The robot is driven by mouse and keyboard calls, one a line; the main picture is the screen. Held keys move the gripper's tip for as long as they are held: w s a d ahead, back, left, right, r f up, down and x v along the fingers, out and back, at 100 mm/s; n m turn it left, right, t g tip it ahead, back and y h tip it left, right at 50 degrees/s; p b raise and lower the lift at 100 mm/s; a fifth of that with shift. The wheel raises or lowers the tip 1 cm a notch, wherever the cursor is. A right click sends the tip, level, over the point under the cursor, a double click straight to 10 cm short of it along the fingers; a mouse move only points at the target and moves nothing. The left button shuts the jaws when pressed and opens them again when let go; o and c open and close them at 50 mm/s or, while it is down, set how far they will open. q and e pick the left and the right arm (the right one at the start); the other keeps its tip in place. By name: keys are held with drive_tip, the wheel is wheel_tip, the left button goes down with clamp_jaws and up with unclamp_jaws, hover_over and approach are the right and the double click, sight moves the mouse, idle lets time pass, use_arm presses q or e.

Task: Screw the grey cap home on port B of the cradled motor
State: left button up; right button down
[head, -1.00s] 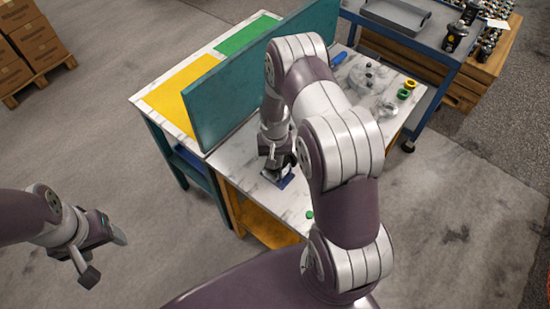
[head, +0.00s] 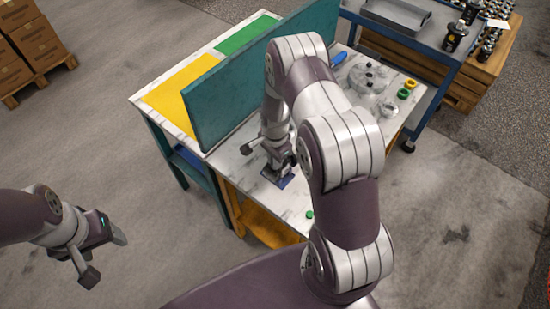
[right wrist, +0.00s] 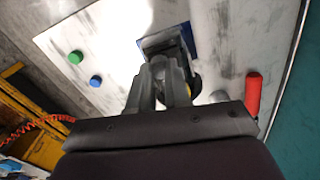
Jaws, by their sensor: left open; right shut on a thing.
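The cradled motor stands on a blue base (right wrist: 194,43) on the marble-look worktop; the blue base also shows in the head view (head: 287,181). The motor is a dark shape, mostly covered by my right gripper (head: 277,170). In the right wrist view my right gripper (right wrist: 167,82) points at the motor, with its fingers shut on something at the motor. That thing is hidden between the fingers; I take it to be the grey cap. Port B and the cap's seating cannot be seen. My left gripper (head: 106,257) is open and empty, over the floor left of the table.
A green cap (right wrist: 75,57) and a blue cap (right wrist: 96,81) lie on the worktop beside the cradle. A red handle (right wrist: 254,92) lies on the other side. A teal divider (head: 262,75) rises behind. A round grey fixture (head: 368,77) and small coloured rings lie farther right.

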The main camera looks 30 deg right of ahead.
drive_tip(key=c, duration=1.2)
unclamp_jaws()
drive_tip(key=n, duration=1)
clamp_jaws()
